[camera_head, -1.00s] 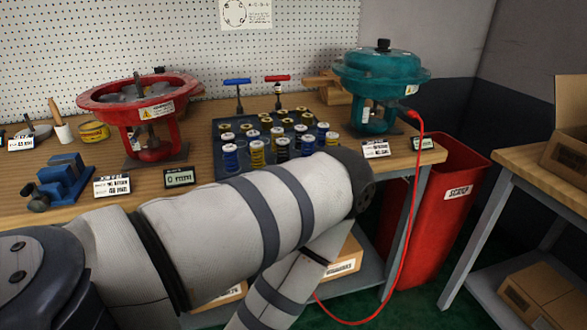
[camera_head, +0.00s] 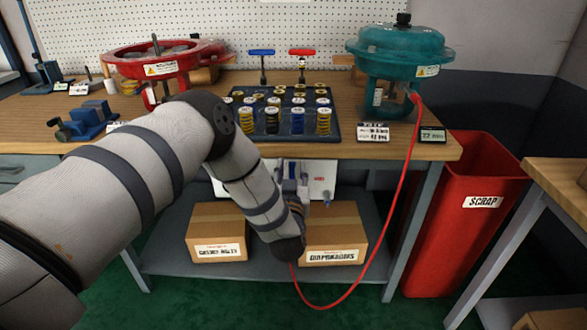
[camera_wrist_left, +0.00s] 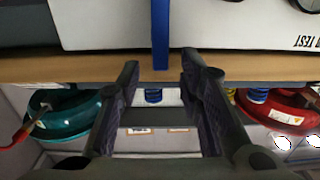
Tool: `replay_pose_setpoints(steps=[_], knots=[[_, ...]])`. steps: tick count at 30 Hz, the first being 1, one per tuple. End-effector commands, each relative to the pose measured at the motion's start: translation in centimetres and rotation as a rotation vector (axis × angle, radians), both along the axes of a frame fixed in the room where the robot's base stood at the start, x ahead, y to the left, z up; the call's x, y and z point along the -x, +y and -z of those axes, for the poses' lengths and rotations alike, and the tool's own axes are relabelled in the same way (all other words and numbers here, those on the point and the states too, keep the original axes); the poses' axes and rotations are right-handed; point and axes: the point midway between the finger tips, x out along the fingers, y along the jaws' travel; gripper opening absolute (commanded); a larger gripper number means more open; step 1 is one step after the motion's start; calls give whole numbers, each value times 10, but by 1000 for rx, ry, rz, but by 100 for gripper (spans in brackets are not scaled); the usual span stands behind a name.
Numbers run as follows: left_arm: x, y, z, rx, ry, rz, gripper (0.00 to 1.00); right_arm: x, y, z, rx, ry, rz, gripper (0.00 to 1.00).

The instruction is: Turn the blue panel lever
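A blue lever (camera_wrist_left: 160,35) stands in front of a white panel (camera_wrist_left: 230,22) in the left wrist view, which shows the scene upside down. My left gripper (camera_wrist_left: 160,68) is open, with one dark finger on each side of the lever's line. The lever's end shows between the fingertips, and I see no contact. In the head view the white panel (camera_head: 320,178) hangs under the bench's front edge. My left gripper (camera_head: 292,180) is small there, in front of the panel, and my forearm partly hides it. My right gripper is not in view.
The bench (camera_head: 390,149) carries a tray (camera_head: 348,131) of springs, a red actuator (camera_head: 150,68) and a teal actuator (camera_head: 400,52). Boxes (camera_head: 335,222) sit on the lower shelf. A red hose (camera_head: 398,200) hangs at the right, beside a scrap bin (camera_head: 465,235).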

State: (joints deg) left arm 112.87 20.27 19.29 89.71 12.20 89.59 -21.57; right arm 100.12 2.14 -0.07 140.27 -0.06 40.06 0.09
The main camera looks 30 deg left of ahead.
Motion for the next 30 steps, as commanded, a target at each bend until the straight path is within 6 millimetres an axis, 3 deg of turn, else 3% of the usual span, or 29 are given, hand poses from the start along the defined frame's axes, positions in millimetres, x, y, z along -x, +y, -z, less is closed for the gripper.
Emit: replay_pose_setpoints(steps=[4,12,17,30], knots=[[-14,8,1,1,1,1,33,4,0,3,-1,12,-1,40],[-16,9,0,1,0,3,33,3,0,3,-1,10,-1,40],[-16,9,0,1,0,3,0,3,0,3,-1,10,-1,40],[-17,17,0,-18,12,2,0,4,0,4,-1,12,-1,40]])
